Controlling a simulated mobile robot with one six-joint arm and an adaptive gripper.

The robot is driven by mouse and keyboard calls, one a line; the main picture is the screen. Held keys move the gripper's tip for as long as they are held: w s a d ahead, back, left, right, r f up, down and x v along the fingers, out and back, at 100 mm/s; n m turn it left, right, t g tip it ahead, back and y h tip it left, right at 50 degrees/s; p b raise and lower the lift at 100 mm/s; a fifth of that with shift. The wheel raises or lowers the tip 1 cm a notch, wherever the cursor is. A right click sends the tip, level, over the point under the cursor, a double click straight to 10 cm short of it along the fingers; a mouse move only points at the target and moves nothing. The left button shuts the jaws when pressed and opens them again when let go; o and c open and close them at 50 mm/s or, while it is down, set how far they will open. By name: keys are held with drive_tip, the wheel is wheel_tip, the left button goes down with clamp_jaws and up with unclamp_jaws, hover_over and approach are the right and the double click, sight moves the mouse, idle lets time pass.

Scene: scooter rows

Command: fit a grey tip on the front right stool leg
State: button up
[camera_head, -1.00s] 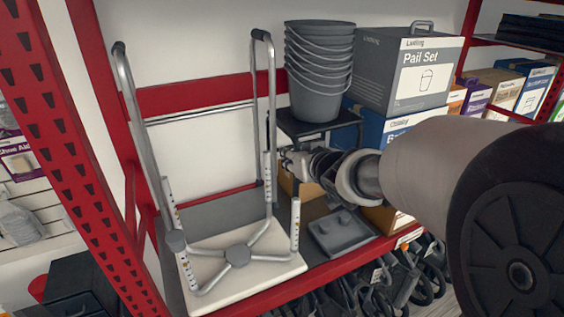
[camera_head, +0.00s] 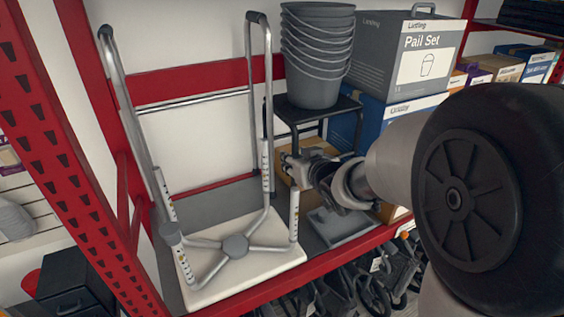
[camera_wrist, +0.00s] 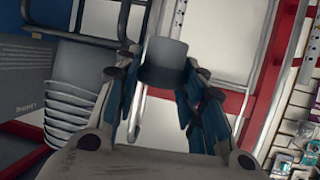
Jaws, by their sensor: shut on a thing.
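A stool rests upside down on the shelf, its white seat (camera_head: 245,272) lowest and its legs pointing up. The front right leg (camera_head: 293,216) is a bare light tube with a row of holes and an open top. The front left leg (camera_head: 184,262) carries a grey tip (camera_head: 171,233). My gripper (camera_head: 290,160) is just above the front right leg's top in the head view, apart from it as far as I can tell. In the wrist view it is shut on a grey tip (camera_wrist: 164,62) between its blue-padded fingers. The head view barely shows that tip.
A grey tray (camera_head: 341,227) lies right of the stool, partly behind my arm. Stacked grey pails (camera_head: 317,60) stand on a small black stool behind. A Pail Set box (camera_head: 405,60) is at back right. A red upright (camera_head: 70,150) bounds the left.

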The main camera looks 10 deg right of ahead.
sight(295, 189)
drive_tip(key=shift+w+f+b, duration=0.1)
drive_tip(key=shift+f+b, duration=0.25)
drive_tip(key=shift+f, duration=2.45)
drive_tip(key=shift+f+b, duration=0.5)
drive_tip(key=shift+b, duration=0.15)
drive_tip(key=o, duration=1)
drive_tip(key=shift+c, duration=0.2)
